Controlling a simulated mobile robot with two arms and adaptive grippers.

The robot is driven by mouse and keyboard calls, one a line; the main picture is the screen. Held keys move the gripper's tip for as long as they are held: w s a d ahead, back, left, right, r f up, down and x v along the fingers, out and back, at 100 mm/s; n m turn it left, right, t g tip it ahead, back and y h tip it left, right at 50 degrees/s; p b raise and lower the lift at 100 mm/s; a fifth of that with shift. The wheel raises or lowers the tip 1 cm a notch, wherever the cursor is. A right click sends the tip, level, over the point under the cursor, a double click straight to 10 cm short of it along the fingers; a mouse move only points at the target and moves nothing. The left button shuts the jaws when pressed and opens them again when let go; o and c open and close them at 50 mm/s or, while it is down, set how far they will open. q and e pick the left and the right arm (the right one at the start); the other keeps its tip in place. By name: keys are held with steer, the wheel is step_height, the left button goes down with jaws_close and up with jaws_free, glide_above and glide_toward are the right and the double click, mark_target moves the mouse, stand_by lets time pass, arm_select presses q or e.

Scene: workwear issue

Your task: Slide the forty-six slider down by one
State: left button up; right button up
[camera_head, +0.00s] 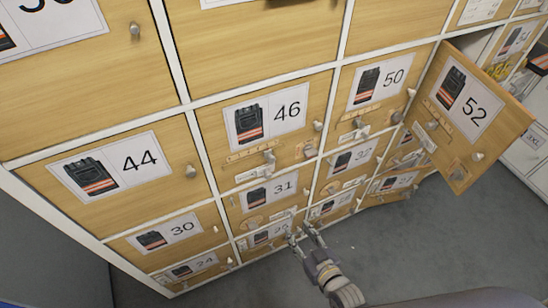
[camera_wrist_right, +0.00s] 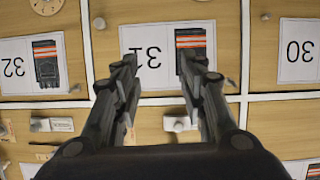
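Below the label runs a wooden strip, with the small grey slider (camera_head: 268,156) towards the strip's right part. A white tag sits just under it. My right gripper (camera_head: 299,236) is open and empty, below door 46 and in front of the lower doors. In the wrist view, which is upside down, its spread fingers (camera_wrist_right: 160,68) lie over the door marked 31 (camera_wrist_right: 112,75). A pale fitting (camera_wrist_right: 180,124) shows between the fingers. My left gripper is not in view.
Door 52 (camera_head: 505,125) stands open at the right and juts out from the cabinet. Doors 44 (camera_head: 155,185), 50 (camera_head: 405,55) and 31 (camera_head: 311,178) around door 46 are shut, with protruding knobs. Grey floor (camera_head: 340,275) lies free below.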

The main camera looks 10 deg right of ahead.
mark_target(272, 161)
steer(key=w+a+r+t+y+p, duration=0.1)
steer(key=w+a+r+t, duration=0.1)
steer(key=r, duration=0.7)
steer(key=w+a+r+t+y, duration=0.1)
steer(key=r+t, duration=0.1)
steer(key=r, duration=0.8)
steer(key=p+x, duration=0.1)
steer(key=x, duration=0.9)
steer(key=shift+w+f, duration=0.15)
steer(key=shift+w, duration=0.25)
jaws_close()
